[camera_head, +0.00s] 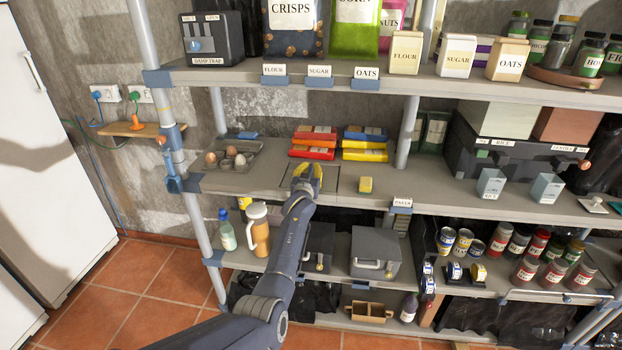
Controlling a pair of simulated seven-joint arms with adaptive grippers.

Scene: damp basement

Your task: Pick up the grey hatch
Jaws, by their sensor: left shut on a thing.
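The grey hatch (328,184) is a square panel with a dark outline, set in the middle shelf. It looks level with the shelf top. My left gripper (307,174), with yellow showing at its fingers, is over the left and middle part of the hatch. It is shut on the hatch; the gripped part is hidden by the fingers. My right gripper is not in view.
A yellow block (366,185) lies right of the hatch. Red and orange packets (313,143) and yellow and blue packets (365,145) lie behind it. An egg tray (222,161) is to the left. The upper shelf (270,76) overhangs the back.

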